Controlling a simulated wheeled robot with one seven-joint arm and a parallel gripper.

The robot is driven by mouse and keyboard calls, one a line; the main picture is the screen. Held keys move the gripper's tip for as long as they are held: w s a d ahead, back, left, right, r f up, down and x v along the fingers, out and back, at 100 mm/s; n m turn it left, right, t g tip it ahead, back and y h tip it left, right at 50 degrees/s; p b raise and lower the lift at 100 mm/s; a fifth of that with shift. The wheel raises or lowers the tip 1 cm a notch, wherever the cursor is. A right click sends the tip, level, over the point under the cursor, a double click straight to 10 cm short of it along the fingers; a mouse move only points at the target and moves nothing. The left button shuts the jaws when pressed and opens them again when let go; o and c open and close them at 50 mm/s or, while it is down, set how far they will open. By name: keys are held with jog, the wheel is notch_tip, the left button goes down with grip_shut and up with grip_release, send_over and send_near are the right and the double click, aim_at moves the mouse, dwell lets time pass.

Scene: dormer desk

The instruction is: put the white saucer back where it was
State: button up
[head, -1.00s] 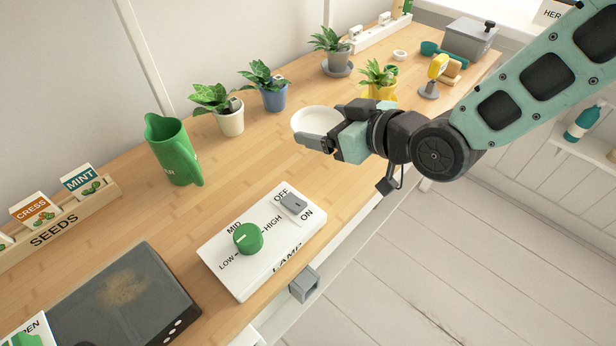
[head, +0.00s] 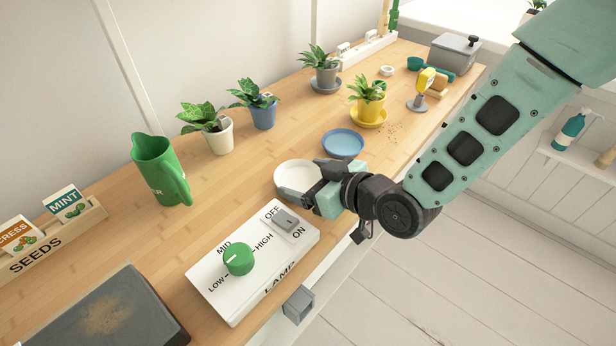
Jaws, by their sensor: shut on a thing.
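The white saucer (head: 294,174) shows in the head view near the middle of the desk, just behind the lamp control box. My gripper (head: 305,190) is shut on its near right rim, and the fingers hide part of that edge. The saucer looks about level. I cannot tell whether it touches the desk or hangs a little above it. A white pot with a plant (head: 219,135) stands on the bare desk to the upper left of it. A blue saucer (head: 343,143) lies empty behind my gripper.
The lamp control box (head: 252,262) is close in front of my gripper. A green jug (head: 160,170) stands left. A blue pot (head: 263,115) and a yellow pot on a yellow saucer (head: 370,108) stand farther back. Bare desk lies between the jug and the white saucer.

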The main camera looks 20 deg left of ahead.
jog(key=o, duration=0.6)
jog(key=shift+f, duration=0.2)
jog(key=o, duration=0.3)
jog(key=shift+r, duration=0.1)
jog(key=shift+r, duration=0.1)
jog(key=shift+d+r, duration=0.1)
jog(key=shift+d, duration=0.1)
jog(key=v, duration=1.1)
jog(key=shift+s+d+r, duration=0.1)
jog(key=shift+s+d, duration=0.05)
jog(key=shift+d, duration=0.1)
